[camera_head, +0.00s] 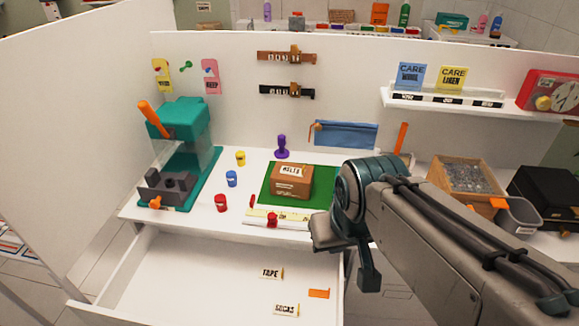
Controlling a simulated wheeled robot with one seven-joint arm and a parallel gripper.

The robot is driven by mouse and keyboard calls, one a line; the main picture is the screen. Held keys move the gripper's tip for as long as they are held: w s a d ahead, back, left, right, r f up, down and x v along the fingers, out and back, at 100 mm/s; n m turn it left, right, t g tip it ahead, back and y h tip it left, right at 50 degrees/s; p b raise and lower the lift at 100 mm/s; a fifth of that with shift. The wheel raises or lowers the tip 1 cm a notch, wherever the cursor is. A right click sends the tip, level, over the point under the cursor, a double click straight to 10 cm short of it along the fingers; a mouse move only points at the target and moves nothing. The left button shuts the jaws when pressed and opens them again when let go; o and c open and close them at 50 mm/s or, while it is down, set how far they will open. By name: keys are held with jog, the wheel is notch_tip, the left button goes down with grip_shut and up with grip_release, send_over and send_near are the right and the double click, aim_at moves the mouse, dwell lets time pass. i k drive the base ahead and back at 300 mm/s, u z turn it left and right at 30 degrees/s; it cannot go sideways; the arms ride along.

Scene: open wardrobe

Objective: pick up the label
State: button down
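Several labels are in view, and I cannot tell which one the task means. A white label reading TAPE (271,273) and another white label with dark lettering (286,310) lie flat in the open drawer (190,270). A blue CARE WOOL card (411,76) and a yellow CARE LINEN card (451,78) stand on the right shelf. A lettered label (291,171) is on the small brown box. My gripper (345,258) hangs over the front right of the worktop, by the drawer's right side. Its fingertips are not clear, and nothing shows in it.
The brown box (291,188) sits on a green mat (270,193). A teal press with an orange handle (180,118) stands left, with small coloured pots beside it. A box of grey bits (468,179) and a grey bin (518,215) are right. The drawer's left part is bare.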

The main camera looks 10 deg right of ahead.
aim_at(268, 273)
jog(key=z, duration=2.35)
jog(key=k, duration=0.95)
jog(key=u, duration=1.8)
jog(key=i, duration=0.5)
jog(key=z, duration=0.05)
